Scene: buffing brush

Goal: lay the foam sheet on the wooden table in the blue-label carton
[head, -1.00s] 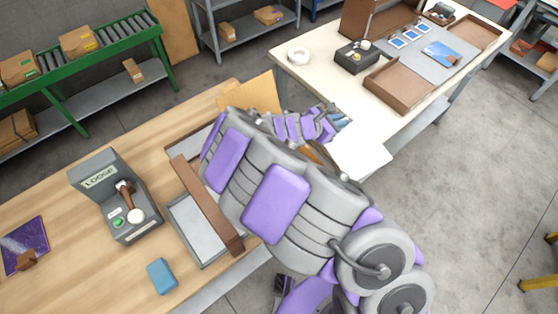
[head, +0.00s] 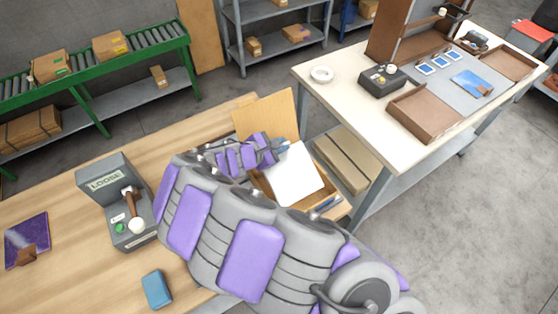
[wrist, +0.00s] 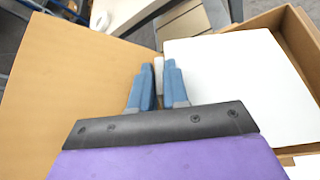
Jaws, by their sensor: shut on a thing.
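The white foam sheet (head: 296,174) is over the opening of an open brown carton (head: 327,191) at the far right end of the wooden table (head: 60,190). In the wrist view the sheet (wrist: 235,85) spans most of the opening beside the carton wall (wrist: 292,32). I cannot tell whether it rests inside. My gripper (head: 281,147) is at the sheet's left edge. Its blue fingers (wrist: 158,72) are shut on that edge. A raised carton flap (head: 266,115) stands behind my gripper. I cannot read any label on the carton. My arm hides its near side.
A grey LOOSE box (head: 118,200) with a lever, a blue block (head: 157,289) and a purple card on a stand (head: 27,240) are on the wooden table. A white table (head: 345,100) with trays stands at the right. A green roller conveyor (head: 80,75) runs behind.

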